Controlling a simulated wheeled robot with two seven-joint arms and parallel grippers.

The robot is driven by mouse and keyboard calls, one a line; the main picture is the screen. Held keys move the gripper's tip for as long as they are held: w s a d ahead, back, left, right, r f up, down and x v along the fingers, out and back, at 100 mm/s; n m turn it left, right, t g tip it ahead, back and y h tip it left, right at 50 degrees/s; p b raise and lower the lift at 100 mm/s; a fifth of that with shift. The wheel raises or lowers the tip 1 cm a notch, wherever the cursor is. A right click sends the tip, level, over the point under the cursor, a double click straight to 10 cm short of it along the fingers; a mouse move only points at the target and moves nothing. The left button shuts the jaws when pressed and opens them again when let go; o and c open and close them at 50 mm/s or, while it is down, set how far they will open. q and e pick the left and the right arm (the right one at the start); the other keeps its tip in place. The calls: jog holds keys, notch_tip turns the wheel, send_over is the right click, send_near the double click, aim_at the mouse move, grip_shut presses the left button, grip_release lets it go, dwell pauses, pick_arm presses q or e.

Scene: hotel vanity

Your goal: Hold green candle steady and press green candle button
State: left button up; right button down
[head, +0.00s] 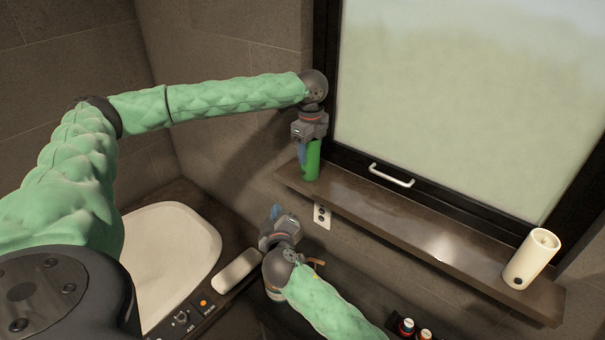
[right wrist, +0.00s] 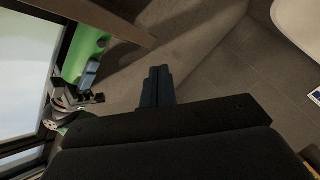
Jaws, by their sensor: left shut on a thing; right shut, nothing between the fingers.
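The green candle (head: 312,163) stands upright on the left end of the brown ledge (head: 405,218) in the head view. My left gripper (head: 304,152) comes down from above and is shut on the candle. My right gripper (head: 275,212) is lower, in front of the ledge and apart from the candle. Its fingers (right wrist: 159,85) are shut together with nothing between them in the right wrist view. The candle also shows in the right wrist view (right wrist: 82,55) at upper left, with the left gripper (right wrist: 90,72) beside it.
A white candle (head: 530,260) stands at the ledge's right end. A window with a white handle (head: 391,175) is behind the ledge. A wall outlet (head: 322,216) is below it. A white basin (head: 165,255) is at lower left, and small bottles (head: 406,327) stand at the bottom.

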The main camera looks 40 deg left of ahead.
jog(key=shift+m+t, duration=0.3)
jog(key=shift+t, duration=0.1)
jog(key=r, duration=0.2)
jog(key=w+a+r, duration=0.1)
jog(key=r, duration=0.1)
jog(key=shift+w+d, duration=0.15)
jog(key=shift+w, duration=2.05)
jog(key=shift+w+d, duration=0.15)
jog(key=shift+w, duration=2.05)
jog(key=shift+w+d, duration=0.1)
jog(key=shift+w, duration=0.65)
jog(key=shift+s, duration=0.75)
jog(key=shift+s, duration=0.15)
pick_arm(q)
jog(key=o, duration=1.2)
pick_arm(e)
jog(key=s, duration=0.4)
jog(key=shift+s+a, duration=0.25)
jog(key=shift+s, duration=0.1)
